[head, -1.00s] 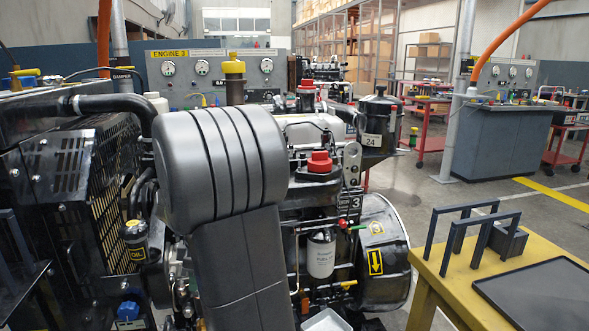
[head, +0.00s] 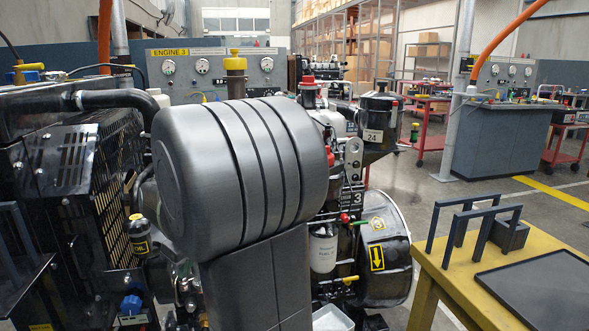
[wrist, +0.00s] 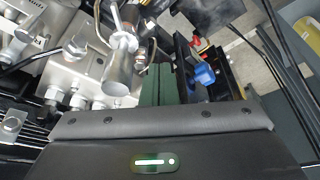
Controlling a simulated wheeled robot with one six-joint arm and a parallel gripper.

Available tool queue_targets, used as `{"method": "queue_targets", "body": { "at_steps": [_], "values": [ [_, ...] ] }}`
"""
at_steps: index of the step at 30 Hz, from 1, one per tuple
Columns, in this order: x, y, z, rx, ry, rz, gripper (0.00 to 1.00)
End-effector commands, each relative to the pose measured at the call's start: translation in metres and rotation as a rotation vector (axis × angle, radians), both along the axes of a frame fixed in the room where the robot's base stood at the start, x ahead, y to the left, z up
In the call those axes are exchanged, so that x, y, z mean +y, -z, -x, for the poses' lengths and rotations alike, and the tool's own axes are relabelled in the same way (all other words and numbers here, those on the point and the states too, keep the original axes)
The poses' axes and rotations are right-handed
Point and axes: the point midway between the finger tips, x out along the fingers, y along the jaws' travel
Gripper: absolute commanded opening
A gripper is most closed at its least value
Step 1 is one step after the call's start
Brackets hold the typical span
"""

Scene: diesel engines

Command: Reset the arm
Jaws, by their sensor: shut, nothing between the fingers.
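My gripper (wrist: 159,72) shows in the wrist view as two dark green fingers side by side, shut and empty, beyond the dark grey gripper body. It points at engine parts. A metal cylinder (wrist: 122,65) on a rod lies just left of the fingers, and a blue knob (wrist: 203,74) lies to their right. I cannot tell whether the fingers touch anything. In the head view my large grey arm link (head: 240,175) stands in front of the engine and hides much of it. The gripper itself does not show there.
The black radiator guard (head: 105,180) is close left of my arm. A white filter (head: 323,250) and a black drum (head: 385,250) are on its right. A yellow bench (head: 445,285) with a black tray (head: 540,290) stands at front right. Open floor lies behind it.

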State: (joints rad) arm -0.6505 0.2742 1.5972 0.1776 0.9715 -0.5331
Motion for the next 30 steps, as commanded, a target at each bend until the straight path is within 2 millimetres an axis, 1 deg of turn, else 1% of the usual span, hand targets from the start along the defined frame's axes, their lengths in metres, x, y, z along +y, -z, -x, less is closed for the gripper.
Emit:
{"method": "queue_targets", "body": {
  "at_steps": [1,3,9,22,26,30],
  "values": [
    [-0.002,-0.010,0.001,-0.002,-0.001,0.000,0.00],
    [-0.005,-0.017,0.002,-0.001,-0.001,-0.001,0.00],
    [-0.008,-0.027,0.004,0.000,-0.003,0.001,0.00],
    [-0.011,-0.026,0.004,0.003,0.002,0.004,0.00],
    [-0.021,-0.025,0.003,0.009,0.024,0.014,0.00],
    [-0.038,-0.020,0.003,0.022,0.059,0.034,0.00]
  ]
}}
